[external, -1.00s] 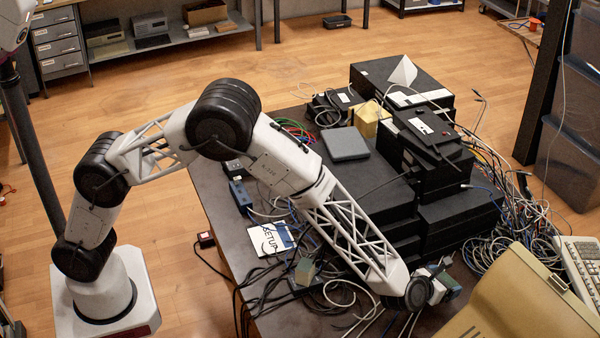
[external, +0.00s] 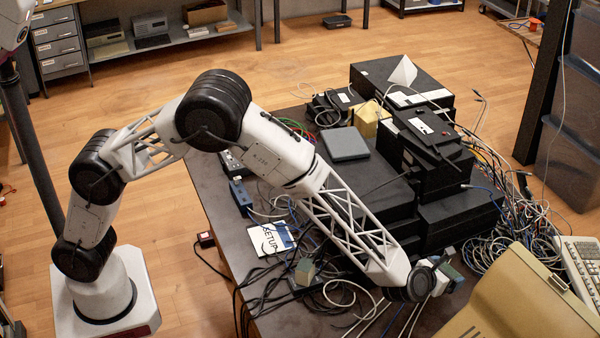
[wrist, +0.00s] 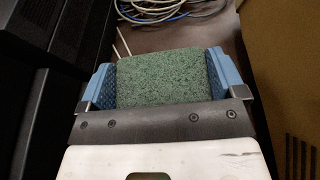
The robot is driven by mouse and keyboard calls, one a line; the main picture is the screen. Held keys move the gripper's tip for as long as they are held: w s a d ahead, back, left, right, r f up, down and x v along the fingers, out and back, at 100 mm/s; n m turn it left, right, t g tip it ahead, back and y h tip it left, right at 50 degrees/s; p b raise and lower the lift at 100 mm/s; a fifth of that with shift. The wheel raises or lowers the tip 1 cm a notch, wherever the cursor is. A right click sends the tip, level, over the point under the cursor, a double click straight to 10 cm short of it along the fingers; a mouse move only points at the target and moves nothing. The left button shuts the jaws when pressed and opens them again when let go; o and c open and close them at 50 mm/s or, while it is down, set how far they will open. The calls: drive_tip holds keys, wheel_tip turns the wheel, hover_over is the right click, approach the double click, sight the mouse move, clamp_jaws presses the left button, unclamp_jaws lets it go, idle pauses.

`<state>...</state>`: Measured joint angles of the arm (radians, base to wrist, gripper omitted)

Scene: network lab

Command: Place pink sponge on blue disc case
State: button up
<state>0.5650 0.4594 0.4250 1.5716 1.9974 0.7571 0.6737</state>
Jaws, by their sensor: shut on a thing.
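My gripper (external: 440,268) is at the right front of the table, its blue finger pads (wrist: 219,78) shut on a sponge-like block. The block's rough green face (wrist: 160,79) fills the space between the pads in the wrist view. No pink shows on it; its other faces are hidden. It is small and partly hidden in the external view (external: 453,281). A flat white and blue case marked SETUP (external: 270,239) lies left of the gripper, near the table's left edge, apart from it. This looks like the disc case.
Black boxes (external: 460,222) are stacked behind my gripper. Loose cables (external: 350,296) cover the front. A beige monitor housing (external: 515,295) stands close on the right.

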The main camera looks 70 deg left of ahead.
wheel_tip(320, 180, up, 17)
drive_tip(key=s+a+r+n+g+y, duration=0.1)
drive_tip(key=s+a+r+n+y, duration=0.15)
drive_tip(key=s+a, duration=1)
drive_tip(key=s+a+r+n+g+y, duration=0.1)
drive_tip(key=s+a+r+n+y, duration=0.15)
drive_tip(key=s+a, duration=1.05)
drive_tip(key=s+a+f+n+g+y, duration=0.1)
drive_tip(key=s+a+f, duration=0.1)
drive_tip(key=s+a, duration=0.85)
drive_tip(key=s+a+f+n+g+y, duration=0.1)
drive_tip(key=s+a+f, duration=0.1)
drive_tip(key=s+a, duration=0.9)
drive_tip(key=s+d+f, duration=0.1)
drive_tip(key=f, duration=1)
drive_tip(key=s+d+f, duration=0.2)
drive_tip(key=f, duration=0.8)
drive_tip(key=shift+f, duration=0.35)
hover_over(271, 236)
drive_tip(key=shift+f, duration=0.75)
